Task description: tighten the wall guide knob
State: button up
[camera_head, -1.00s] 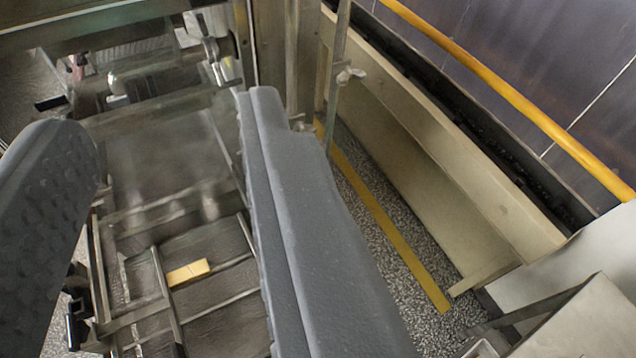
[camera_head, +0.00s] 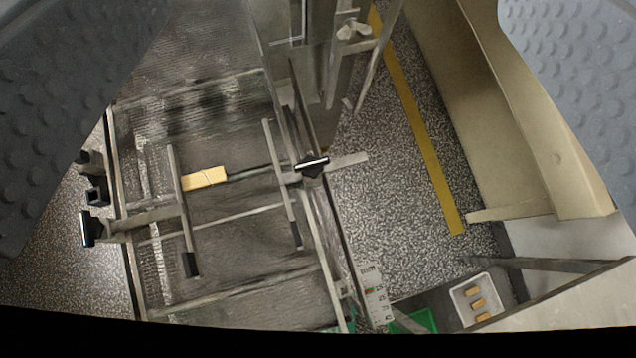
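The mesh belt (camera_head: 225,240) lies in the lower left and middle with two guide bars over it. The right guide, on the side of the beige wall panel, has a black T-handled knob (camera_head: 312,167) on its cross rod. The left guide's rod has another black knob (camera_head: 89,228) at the belt's left edge. I cannot tell from the view how tight either knob is. My gripper (camera_head: 330,100) is open and empty. Its grey dimpled fingers stand wide apart at the left and right edges, with the right guide's knob showing in the gap, apart from both fingers.
A tan block (camera_head: 205,178) lies between the guides. A metal post with a wing-shaped clamp (camera_head: 352,28) stands above the right guide's knob. The beige panel (camera_head: 470,110) and yellow floor line (camera_head: 420,130) run at right. A white tray (camera_head: 482,298) holds tan pieces at lower right.

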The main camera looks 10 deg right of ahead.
jog(key=w+d+f+g+p, duration=0.2)
jog(key=w+f+g, duration=0.1)
jog(key=w+f, duration=0.2)
jog(key=n+g+p, duration=0.3)
jog(key=g+p, duration=0.6)
jog(key=g, duration=0.1)
send_over(311, 161)
notch_tip(311, 161, down, 24)
notch_tip(311, 161, down, 14)
jog(key=p, duration=0.3)
jog(key=shift+r, duration=0.2)
